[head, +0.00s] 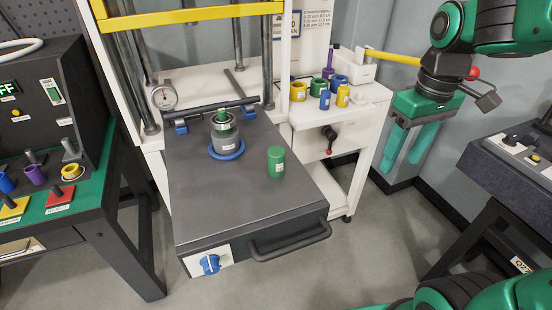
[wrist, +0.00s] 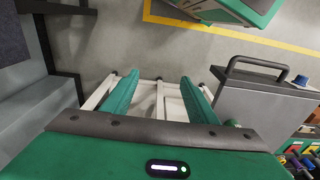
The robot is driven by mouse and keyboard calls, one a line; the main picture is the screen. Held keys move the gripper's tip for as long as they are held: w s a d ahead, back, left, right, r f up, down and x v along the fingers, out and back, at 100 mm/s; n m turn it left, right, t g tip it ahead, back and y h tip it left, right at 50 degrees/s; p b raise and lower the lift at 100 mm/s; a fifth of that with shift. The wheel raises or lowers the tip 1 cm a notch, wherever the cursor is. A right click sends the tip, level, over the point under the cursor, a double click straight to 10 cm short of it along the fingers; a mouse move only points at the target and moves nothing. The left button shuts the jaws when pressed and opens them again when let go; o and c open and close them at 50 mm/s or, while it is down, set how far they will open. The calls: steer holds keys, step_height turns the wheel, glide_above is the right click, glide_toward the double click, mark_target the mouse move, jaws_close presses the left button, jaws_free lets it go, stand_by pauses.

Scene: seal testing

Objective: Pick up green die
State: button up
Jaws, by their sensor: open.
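The green die (head: 276,161) is a small green cylinder with a white label. It stands upright on the dark grey sliding plate (head: 200,190) of the press, to the right of a metal fixture in the head view. My gripper (head: 412,148) is at the right, beyond the white side cabinet and well apart from the die. Its two green fingers point down, and it is open and empty. In the wrist view the fingers of my gripper (wrist: 155,80) are spread with nothing between them. The die does not show clearly in the wrist view.
A metal fixture (head: 224,133) with a blue ring stands on the plate. The white side cabinet (head: 345,118) holds several coloured dies. A green-topped bench (head: 95,165) is at the left, and a dark console (head: 510,165) at the right. A handle (head: 290,246) juts from the plate's front.

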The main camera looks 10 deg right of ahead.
steer(key=w+a+r+n, duration=0.2)
steer(key=w+a+n, duration=0.15)
steer(key=a, duration=0.25)
steer(key=w+a+r+n, duration=0.1)
steer(key=w+a+n, duration=0.25)
steer(key=a, duration=0.35)
steer(key=r+n+y, duration=0.1)
steer(key=r+n, duration=0.1)
steer(key=n, duration=0.4)
glide_above(278, 151)
steer(key=d, duration=0.2)
steer(key=shift+n, duration=0.3)
steer(key=f, duration=0.1)
steer(key=a+f, duration=0.1)
steer(key=f, duration=0.3)
steer(key=shift+s+a, duration=0.2)
steer(key=shift+a, duration=0.15)
steer(key=shift+w+a+f, duration=0.1)
steer(key=shift+a+f, duration=0.05)
steer(key=shift+f, duration=1.3)
steer(key=shift+w+a+f, duration=0.1)
steer(key=shift+a+f, duration=0.05)
steer(key=shift+f, duration=1.3)
jaws_close()
